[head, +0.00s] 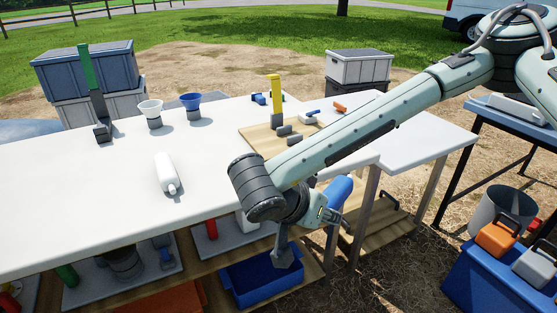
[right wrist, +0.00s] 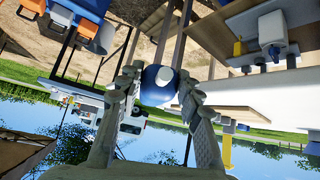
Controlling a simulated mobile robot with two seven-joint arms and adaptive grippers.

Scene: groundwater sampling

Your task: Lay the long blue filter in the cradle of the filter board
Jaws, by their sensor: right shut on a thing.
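My right gripper (head: 332,212) is shut on the long blue filter (head: 340,188), off the front edge of the white table. In the right wrist view the filter (right wrist: 158,86) is seen end-on between the two fingers, with a white cap facing the camera. The filter board (head: 254,136) is a wooden board on the table with a yellow post (head: 275,98) and grey blocks (head: 284,130) that look like its cradle. My left gripper is not in view.
A white bottle (head: 167,173) lies on the table. A white funnel (head: 150,108), a blue funnel (head: 190,101) and a green post (head: 90,75) stand further back. Under the table is a shelf with a blue bin (head: 245,283). The table's left part is mostly clear.

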